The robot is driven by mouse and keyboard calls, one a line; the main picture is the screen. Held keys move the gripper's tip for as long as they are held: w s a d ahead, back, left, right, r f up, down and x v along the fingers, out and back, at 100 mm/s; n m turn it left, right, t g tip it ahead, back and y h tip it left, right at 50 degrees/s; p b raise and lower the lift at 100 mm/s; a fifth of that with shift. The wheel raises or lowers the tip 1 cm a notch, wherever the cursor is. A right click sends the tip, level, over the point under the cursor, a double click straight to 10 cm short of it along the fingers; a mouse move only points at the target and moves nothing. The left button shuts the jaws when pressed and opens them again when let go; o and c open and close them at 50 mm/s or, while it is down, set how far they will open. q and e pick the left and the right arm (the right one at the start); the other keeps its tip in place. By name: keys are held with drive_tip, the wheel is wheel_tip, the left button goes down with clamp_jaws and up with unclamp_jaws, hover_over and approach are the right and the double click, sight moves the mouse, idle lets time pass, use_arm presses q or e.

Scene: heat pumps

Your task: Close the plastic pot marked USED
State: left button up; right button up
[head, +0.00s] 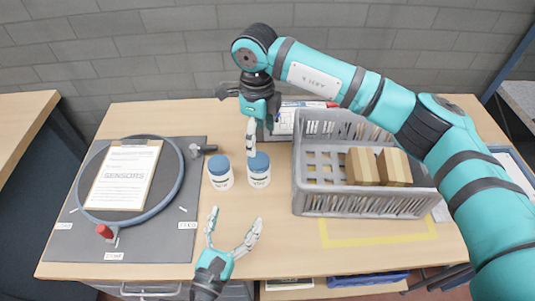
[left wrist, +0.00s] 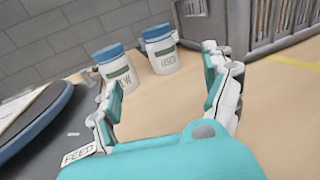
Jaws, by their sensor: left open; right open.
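The pot marked USED (head: 260,177) stands upright on the table, white with a blue lid (head: 259,161) on top.
A grey crate (head: 362,204) with brown blocks (head: 393,168) stands right of the pots. A dark mat (head: 150,246) with a round ring (head: 181,180) and a SENSORS clipboard (head: 126,176) lies left. Free table lies in front of the pots.

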sight(256, 173)
use_arm(q)
drive_tip(key=shift+w, duration=0.1)
use_arm(e)
drive_tip(key=shift+w+d+r, duration=0.1)
drive_tip(key=shift+w, duration=0.05)
use_arm(q)
drive_tip(key=shift+s+a+r, duration=0.25)
drive_tip(key=shift+s, duration=0.4)
use_arm(e)
drive_tip(key=shift+s+a+r, duration=0.15)
drive_tip(key=shift+s+r, duration=0.05)
drive_tip(key=shift+s, duration=0.2)
drive_tip(key=shift+s+a+r, duration=0.15)
drive_tip(key=shift+s, duration=0.2)
use_arm(q)
drive_tip(key=x, duration=1.8)
use_arm(e)
drive_tip(key=shift+w+d+f, duration=0.1)
drive_tip(key=shift+w+f, duration=0.05)
drive_tip(key=shift+w, duration=0.1)
use_arm(q)
drive_tip(key=shift+r, duration=0.1)
drive_tip(key=shift+c, duration=0.4)
